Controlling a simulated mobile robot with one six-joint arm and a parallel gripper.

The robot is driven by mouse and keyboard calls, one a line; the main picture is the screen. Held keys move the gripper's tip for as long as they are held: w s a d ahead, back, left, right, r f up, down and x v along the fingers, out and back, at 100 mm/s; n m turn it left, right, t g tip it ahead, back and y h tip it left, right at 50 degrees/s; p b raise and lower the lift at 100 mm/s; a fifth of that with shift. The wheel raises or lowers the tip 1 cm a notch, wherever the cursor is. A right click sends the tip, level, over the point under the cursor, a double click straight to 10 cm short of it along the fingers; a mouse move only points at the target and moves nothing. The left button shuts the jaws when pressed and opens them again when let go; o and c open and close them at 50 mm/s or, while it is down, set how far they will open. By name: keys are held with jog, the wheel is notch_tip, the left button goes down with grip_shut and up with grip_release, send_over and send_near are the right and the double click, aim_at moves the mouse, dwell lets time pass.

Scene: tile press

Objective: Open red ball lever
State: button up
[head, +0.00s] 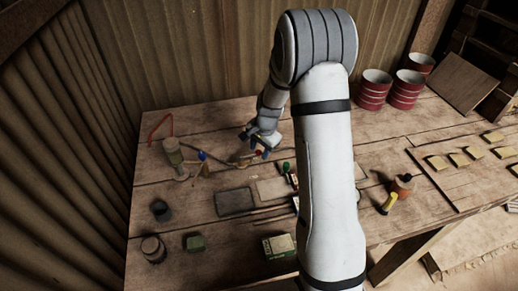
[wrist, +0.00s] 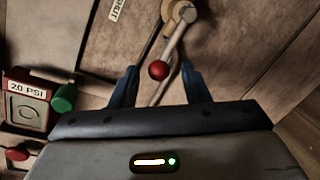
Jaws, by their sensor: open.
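In the wrist view the red ball (wrist: 158,70) sits on the end of a silver lever rod (wrist: 172,45). The rod runs up to a brass-coloured pivot (wrist: 180,12). My gripper (wrist: 160,84) is open, with one blue finger on each side of the red ball. The ball lies between the fingertips, with a visible gap to each; whether it is level with them in depth I cannot tell. In the head view my gripper (head: 256,144) is low over the bench, and a small red spot by its fingers appears to be the ball.
A green knob (wrist: 64,98) and a red-framed gauge box (wrist: 28,100) marked "20 PSI" are left of my gripper. In the head view, a blue ball (head: 202,155) is to the left. Red cans (head: 375,90) stand at the back right of the wooden bench (head: 130,205).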

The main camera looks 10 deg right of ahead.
notch_tip(320, 180, up, 8)
jog(key=s+b, duration=0.1)
jog(key=shift+d+f, duration=0.15)
jog(key=shift+d, duration=0.3)
jog(key=shift+s, duration=0.1)
